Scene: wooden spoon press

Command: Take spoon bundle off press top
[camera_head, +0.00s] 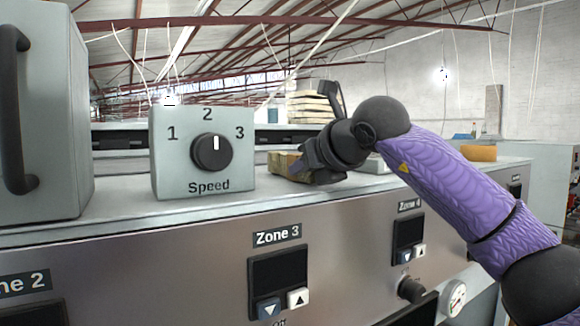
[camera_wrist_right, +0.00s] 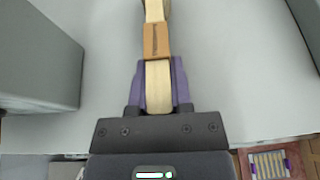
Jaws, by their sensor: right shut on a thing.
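The spoon bundle (camera_wrist_right: 157,40) is pale wood with an orange-brown band around it. In the right wrist view it runs lengthwise between the purple fingers of my right gripper (camera_wrist_right: 158,82), which is shut on it. In the head view the bundle (camera_head: 284,162) shows partly at the left of my dark right gripper (camera_head: 302,168), low over the grey press top (camera_head: 130,214). I cannot tell whether it touches the surface. My left gripper is not in view.
A grey Speed box (camera_head: 228,183) with a dial stands left of the bundle. A tall grey housing (camera_head: 60,120) with a handle is at far left. Zone controls line the press front. In the wrist view, a wooden crate (camera_wrist_right: 238,158) with several bundles lies at lower right.

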